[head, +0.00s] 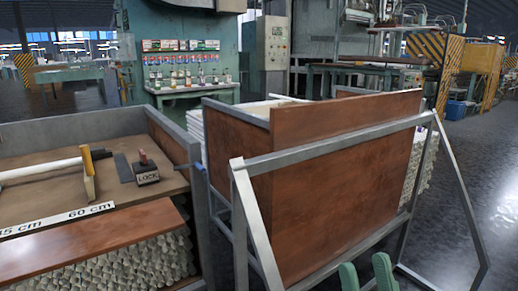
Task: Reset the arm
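My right gripper (366,263) shows at the bottom edge, right of the middle. Only its two green fingers are in the picture. They stand apart with a gap between them, and nothing shows in the gap. They are in front of the lower part of a brown-panelled cart (335,190) with a grey metal frame. I cannot tell whether they touch it. My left gripper is not in view.
Grey floor (490,190) is open at right. A green machine (185,60) stands behind.

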